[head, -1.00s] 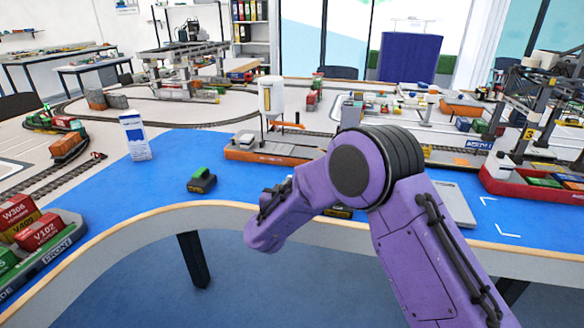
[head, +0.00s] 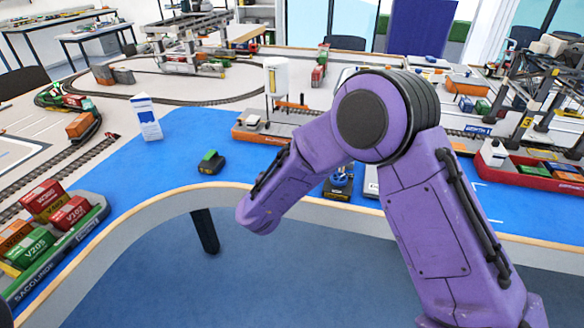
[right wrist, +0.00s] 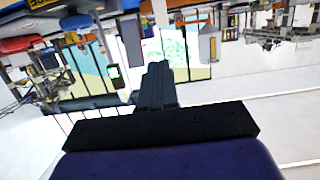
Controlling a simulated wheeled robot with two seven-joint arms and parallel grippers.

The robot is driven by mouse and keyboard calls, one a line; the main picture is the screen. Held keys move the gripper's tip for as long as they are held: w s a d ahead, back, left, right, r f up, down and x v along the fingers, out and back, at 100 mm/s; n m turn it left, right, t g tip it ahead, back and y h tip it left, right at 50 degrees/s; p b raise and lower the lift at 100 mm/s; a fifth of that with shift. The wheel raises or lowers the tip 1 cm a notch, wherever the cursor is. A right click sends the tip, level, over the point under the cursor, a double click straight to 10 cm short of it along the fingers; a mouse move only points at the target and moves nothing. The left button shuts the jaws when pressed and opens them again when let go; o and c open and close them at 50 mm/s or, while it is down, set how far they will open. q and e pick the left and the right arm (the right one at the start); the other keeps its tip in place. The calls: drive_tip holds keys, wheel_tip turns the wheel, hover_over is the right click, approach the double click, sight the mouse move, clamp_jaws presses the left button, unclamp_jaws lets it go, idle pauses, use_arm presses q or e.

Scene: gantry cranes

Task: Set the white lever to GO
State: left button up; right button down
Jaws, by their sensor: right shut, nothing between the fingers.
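I cannot make out a white lever in either view. A small dark box with a green top (head: 210,162) sits on the blue mat near the table's front edge. Another small dark box with a blue round part (head: 340,183) stands right of my purple right forearm, partly hidden by it. My right gripper (right wrist: 155,85) shows in the right wrist view with its dark fingers shut and nothing between them. That view looks upside down, and the fingers touch nothing that I can see. In the head view the right gripper is not distinguishable. My left gripper is in neither view.
A white and blue carton (head: 146,118) stands on the mat. A grey and orange barge (head: 262,134) lies behind my right arm. A red boat (head: 545,174) is at the right, by dark cranes. A container tray (head: 62,240) is at the left edge. The mat's front-left part is mostly clear.

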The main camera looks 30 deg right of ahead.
drive_tip(key=s+a+r, duration=0.1)
drive_tip(key=s+a, duration=0.1)
drive_tip(key=a, duration=0.1)
drive_tip(key=shift+s+r, duration=0.1)
drive_tip(key=shift+r, duration=0.3)
drive_tip(key=s+d+f+n+g+y, duration=0.1)
drive_tip(key=s+f+y, duration=0.2)
drive_tip(key=s+f, duration=0.5)
drive_tip(key=s+f+y, duration=0.4)
drive_tip(key=f, duration=0.9)
drive_tip(key=s+d+f+g, duration=0.1)
drive_tip(key=s+f+g, duration=0.1)
drive_tip(key=s, duration=0.5)
drive_tip(key=s+d+f+n+g, duration=0.1)
drive_tip(key=s+f+g, duration=0.1)
drive_tip(key=s+f, duration=0.3)
drive_tip(key=s+d+f+g, duration=0.2)
drive_tip(key=s+f, duration=0.2)
drive_tip(key=s, duration=0.7)
drive_tip(key=shift+g, duration=0.3)
